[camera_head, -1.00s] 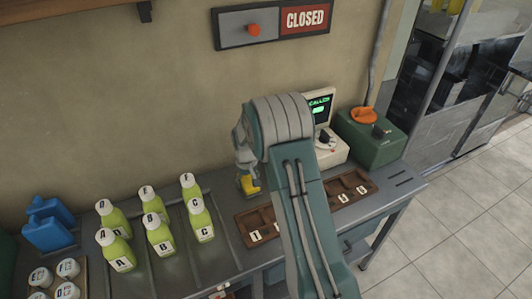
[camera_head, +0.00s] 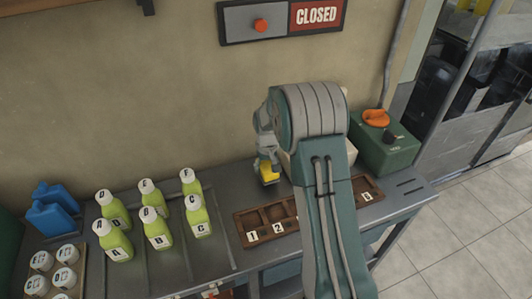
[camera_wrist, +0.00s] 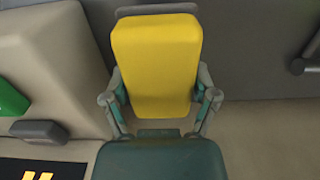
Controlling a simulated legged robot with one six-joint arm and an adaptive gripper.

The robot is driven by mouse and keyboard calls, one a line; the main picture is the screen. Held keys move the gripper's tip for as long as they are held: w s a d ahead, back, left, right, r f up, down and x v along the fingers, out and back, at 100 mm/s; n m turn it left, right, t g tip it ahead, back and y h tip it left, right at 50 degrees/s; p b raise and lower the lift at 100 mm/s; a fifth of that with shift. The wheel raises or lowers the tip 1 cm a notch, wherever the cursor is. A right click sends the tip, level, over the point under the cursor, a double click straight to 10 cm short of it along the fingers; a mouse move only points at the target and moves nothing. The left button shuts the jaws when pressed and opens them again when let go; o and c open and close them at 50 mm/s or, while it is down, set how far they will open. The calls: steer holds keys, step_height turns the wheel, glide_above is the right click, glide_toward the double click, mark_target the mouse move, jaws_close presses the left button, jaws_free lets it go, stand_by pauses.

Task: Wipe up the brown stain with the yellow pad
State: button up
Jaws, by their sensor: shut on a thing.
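The yellow pad (camera_head: 268,172) is at the back of the grey counter (camera_head: 225,186), close to the wall. It fills the upper middle of the wrist view (camera_wrist: 155,62). My gripper (camera_head: 266,158) is shut on the pad, with a finger at each side of it in the wrist view (camera_wrist: 161,98). I cannot tell whether the pad touches the counter. I see no brown stain in these views; my arm and the pad hide part of the counter.
Several green bottles (camera_head: 155,230) stand left of the pad. A brown numbered tray (camera_head: 240,227) lies in front, partly behind my arm. A green box with an orange knob (camera_head: 390,152) stands right. Blue containers (camera_head: 52,222) and white-lidded jars (camera_head: 42,262) are at far left.

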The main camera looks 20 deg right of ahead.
steer(key=shift+r, duration=0.85)
steer(key=shift+d+r, duration=0.15)
steer(key=shift+r, duration=0.45)
steer(key=shift+d+r, duration=0.15)
steer(key=shift+r, duration=0.45)
steer(key=shift+a, duration=0.1)
steer(key=shift+a, duration=0.15)
